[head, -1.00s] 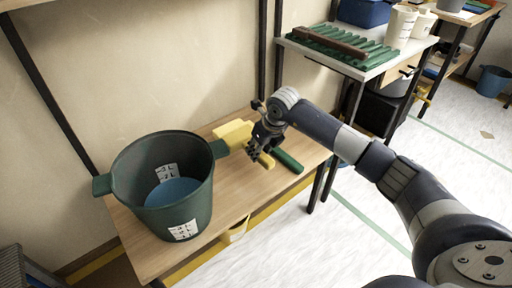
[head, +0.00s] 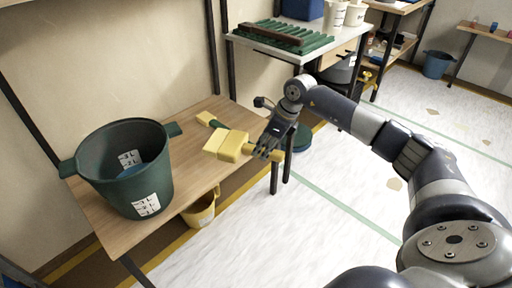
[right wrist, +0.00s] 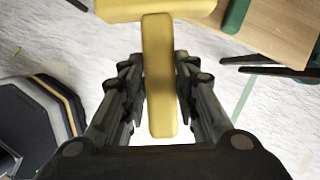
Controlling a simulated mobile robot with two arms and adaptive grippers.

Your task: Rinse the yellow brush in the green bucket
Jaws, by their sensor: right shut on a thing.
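The yellow brush (head: 228,146) is held by its handle in my right gripper (head: 268,152), above the front right part of the wooden bench. In the right wrist view the brush handle (right wrist: 158,75) runs between the fingers, with the brush's wide part at the top edge. The green bucket (head: 152,170) stands upright at the bench's left, with a blue surface inside and white volume labels. The brush is outside the bucket, to its right and apart from it. My left gripper is not in view.
The wooden bench (head: 180,185) has free room between bucket and brush. A green object (head: 208,119) lies on it, partly hidden behind the brush. A yellow bucket (head: 200,212) stands below the bench. A dark shelf post (head: 213,50) rises behind. A worktable with a green ribbed rack (head: 285,37) stands further back.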

